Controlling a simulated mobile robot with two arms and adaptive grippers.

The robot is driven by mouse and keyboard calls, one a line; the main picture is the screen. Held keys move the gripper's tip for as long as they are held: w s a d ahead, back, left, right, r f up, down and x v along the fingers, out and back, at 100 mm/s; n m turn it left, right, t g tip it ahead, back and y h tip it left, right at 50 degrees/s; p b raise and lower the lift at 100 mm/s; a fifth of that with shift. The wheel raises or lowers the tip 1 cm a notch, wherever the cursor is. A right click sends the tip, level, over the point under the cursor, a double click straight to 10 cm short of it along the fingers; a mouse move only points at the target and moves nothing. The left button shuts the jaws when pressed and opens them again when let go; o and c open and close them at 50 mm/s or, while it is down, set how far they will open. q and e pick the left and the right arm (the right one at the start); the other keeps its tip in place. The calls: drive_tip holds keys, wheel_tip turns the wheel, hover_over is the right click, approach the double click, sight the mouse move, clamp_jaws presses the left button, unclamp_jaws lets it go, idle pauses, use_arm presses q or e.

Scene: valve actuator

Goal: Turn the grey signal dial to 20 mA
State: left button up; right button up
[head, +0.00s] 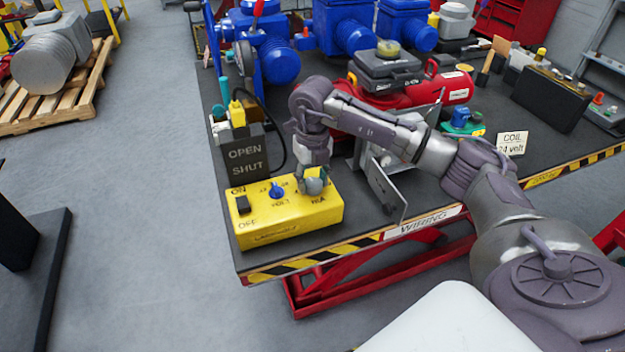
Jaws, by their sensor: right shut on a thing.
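A yellow box (295,219) sits at the front left of the dark workbench. It carries a black ON/OFF switch (243,205) at its left, a blue knob (277,190) in the middle, and the grey signal dial (313,186) at its right, beside an "mA" marking. My right gripper (314,182) comes down from above and is shut on the grey dial. The gripper hides most of the dial and its scale, so I cannot read its setting. My left gripper is not in view.
A dark OPEN/SHUT box (247,157) stands just behind the yellow box. An upright metal plate (386,190) stands right of it, by the WIRING label. A red actuator (440,92) and blue motors (282,62) lie farther back.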

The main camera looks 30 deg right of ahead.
drive_tip(key=m, duration=0.4)
drive_tip(key=shift+d+r+m, duration=0.1)
drive_tip(key=shift+m, duration=0.2)
drive_tip(key=m, duration=0.3)
drive_tip(key=shift+m, duration=0.4)
drive_tip(key=m+p, duration=0.1)
drive_tip(key=m, duration=0.7)
drive_tip(key=shift+s+p, duration=0.1)
drive_tip(key=shift+p, duration=0.2)
drive_tip(key=shift+m, duration=0.5)
drive_tip(key=o, duration=1.1)
drive_tip(key=shift+o, duration=0.2)
